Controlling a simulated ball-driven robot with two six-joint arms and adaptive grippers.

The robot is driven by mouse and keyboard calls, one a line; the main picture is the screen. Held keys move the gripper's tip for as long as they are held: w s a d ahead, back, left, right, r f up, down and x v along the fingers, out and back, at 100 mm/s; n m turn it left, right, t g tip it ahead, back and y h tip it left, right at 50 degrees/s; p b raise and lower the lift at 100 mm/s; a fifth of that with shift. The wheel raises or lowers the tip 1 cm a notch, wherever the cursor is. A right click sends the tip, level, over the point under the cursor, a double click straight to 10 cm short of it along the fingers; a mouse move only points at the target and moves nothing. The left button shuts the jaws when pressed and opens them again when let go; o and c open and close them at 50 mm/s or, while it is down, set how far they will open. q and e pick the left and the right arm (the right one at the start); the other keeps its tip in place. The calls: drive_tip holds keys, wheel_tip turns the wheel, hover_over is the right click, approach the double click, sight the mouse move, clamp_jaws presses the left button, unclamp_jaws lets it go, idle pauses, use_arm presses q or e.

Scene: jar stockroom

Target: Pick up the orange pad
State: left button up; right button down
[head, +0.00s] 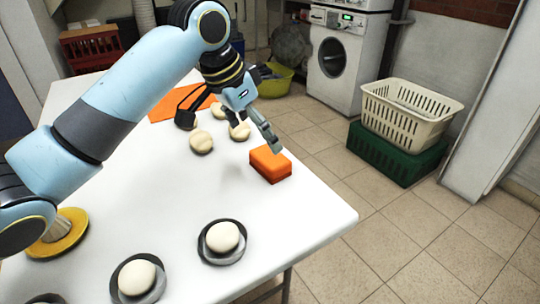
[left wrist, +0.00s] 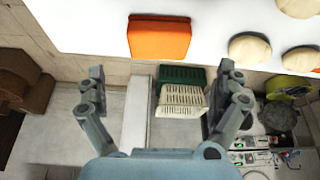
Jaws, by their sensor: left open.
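The orange pad (head: 270,165) is a small block lying on the white table (head: 310,215), near its right edge. My left gripper (head: 231,132) is above the table, just behind and left of the pad, with its fingers spread apart. One grey finger comes close to the pad in the picture; I cannot tell whether they touch. In the left wrist view the pad (left wrist: 160,38) lies beyond the two open fingertips (left wrist: 162,72), and nothing is between them. My right gripper is not in view.
Several cream round things stand on the table, one (head: 201,142) left of the pad. Others sit on dark dishes (head: 222,255) at the front. A flat orange sheet (head: 165,108) lies behind. The cream basket (head: 415,115) and washing machine (head: 338,60) stand off the table.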

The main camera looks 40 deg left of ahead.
sight(269, 155)
use_arm(q)
drive_tip(key=x, duration=0.3)
drive_tip(key=shift+s+b, duration=0.1)
drive_tip(key=shift+b, duration=0.25)
drive_tip(key=shift+f, duration=0.3)
drive_tip(key=b+x, duration=0.1)
drive_tip(key=x, duration=0.3)
drive_tip(key=shift+w+d+f+b, duration=0.2)
drive_tip(key=shift+w+f+b, duration=0.1)
drive_tip(key=shift+b, duration=0.1)
drive_tip(key=shift+f, duration=0.25)
drive_tip(key=shift+w, duration=0.1)
drive_tip(key=shift+c, duration=1.4)
drive_tip(key=c, duration=0.7)
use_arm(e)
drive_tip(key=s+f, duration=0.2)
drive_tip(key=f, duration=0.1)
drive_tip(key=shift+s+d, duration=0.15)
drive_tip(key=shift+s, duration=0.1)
